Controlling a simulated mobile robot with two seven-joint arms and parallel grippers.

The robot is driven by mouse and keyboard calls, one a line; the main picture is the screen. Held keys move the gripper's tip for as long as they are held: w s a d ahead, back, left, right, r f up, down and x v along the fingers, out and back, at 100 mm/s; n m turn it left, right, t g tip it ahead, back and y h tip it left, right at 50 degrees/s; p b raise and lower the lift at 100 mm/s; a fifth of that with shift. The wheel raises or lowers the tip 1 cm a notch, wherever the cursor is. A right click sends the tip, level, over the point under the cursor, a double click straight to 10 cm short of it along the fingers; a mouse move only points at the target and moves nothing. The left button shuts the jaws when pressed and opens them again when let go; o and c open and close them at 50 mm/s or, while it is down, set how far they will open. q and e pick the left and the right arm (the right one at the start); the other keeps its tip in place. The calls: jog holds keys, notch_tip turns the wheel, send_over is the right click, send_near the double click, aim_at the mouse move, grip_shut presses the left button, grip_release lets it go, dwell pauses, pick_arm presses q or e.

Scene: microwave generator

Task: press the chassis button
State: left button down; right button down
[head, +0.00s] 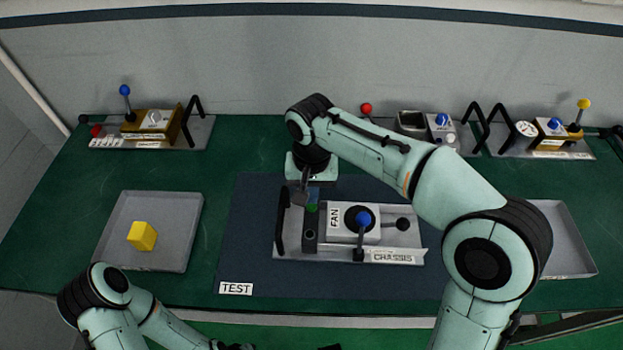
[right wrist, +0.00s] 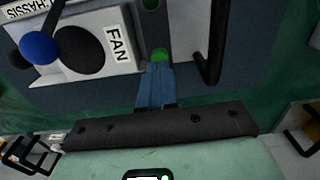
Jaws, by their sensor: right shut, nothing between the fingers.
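The chassis (head: 345,250) is a grey plate with a white box labelled FAN, a blue-knobbed lever (head: 362,219) and a black handle at its left end. The green button (head: 312,208) sits on a dark strip between handle and box. It also shows in the right wrist view (right wrist: 160,54), directly beyond the fingertips. My right gripper (head: 308,200) is shut and empty, its blue-grey fingers (right wrist: 157,67) pointing down at the button. The fingertips overlap the button's near edge in that view; I cannot tell whether they touch it. My left gripper is out of sight below.
The chassis lies on a dark blue mat (head: 250,225) labelled TEST. A grey tray (head: 182,205) with a yellow cube (head: 142,236) stands left; another tray (head: 573,240) stands right. Several lever modules line the back, including one with a blue knob (head: 124,90).

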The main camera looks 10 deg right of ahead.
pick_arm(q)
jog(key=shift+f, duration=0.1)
pick_arm(e)
jog(key=shift+f, duration=0.95)
